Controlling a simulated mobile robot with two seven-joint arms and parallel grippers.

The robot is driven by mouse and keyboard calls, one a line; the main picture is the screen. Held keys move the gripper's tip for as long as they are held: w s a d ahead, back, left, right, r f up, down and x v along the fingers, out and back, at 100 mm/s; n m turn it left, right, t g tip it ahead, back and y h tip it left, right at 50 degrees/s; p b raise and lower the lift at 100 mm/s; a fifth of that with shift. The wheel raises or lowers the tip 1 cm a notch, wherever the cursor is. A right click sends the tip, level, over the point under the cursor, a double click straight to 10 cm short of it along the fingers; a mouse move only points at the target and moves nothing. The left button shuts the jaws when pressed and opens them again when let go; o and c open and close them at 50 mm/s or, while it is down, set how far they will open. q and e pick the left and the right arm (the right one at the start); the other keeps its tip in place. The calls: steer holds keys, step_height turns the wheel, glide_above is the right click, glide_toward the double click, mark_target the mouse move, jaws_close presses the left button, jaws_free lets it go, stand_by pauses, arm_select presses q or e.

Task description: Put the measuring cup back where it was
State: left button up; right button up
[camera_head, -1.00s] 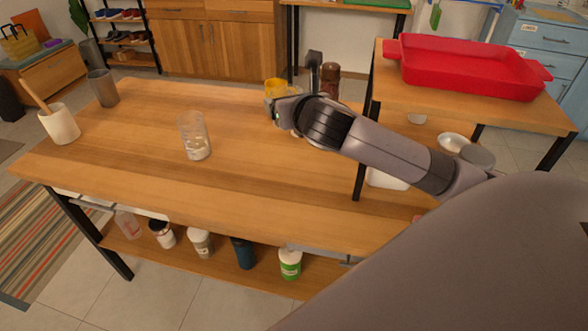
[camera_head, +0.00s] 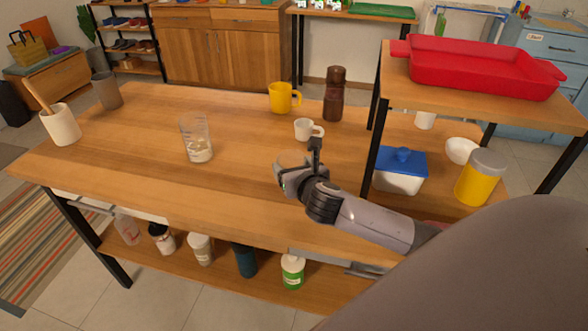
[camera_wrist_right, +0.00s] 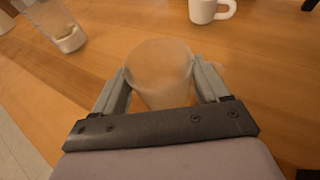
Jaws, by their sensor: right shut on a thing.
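My right gripper (camera_head: 291,172) is low over the right part of the wooden table, shut on a clear cup (camera_head: 292,158). In the right wrist view, the clear cup (camera_wrist_right: 158,65) sits between the two fingers (camera_wrist_right: 160,82), which press on its sides. I cannot tell whether its base touches the table. A tall clear glass with markings (camera_head: 196,138) stands upright to the left, with something pale in its bottom; it also shows at the upper left of the right wrist view (camera_wrist_right: 55,25). I cannot tell for certain which clear vessel is the measuring cup. My left gripper is out of view.
A white cup (camera_head: 303,129) stands just behind my right gripper, with a yellow mug (camera_head: 281,97) and a brown bottle (camera_head: 334,95) farther back. A shelf (camera_head: 390,80) with a red tray (camera_head: 480,68) stands at right. The table (camera_head: 245,185) is clear between the glass and my gripper.

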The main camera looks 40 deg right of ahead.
steer(key=o, duration=1.2)
steer(key=shift+f, duration=0.1)
steer(key=shift+c, duration=0.2)
steer(key=shift+r, duration=0.25)
steer(key=p+v, duration=0.1)
steer(key=v, duration=1.1)
steer(key=shift+a, duration=0.1)
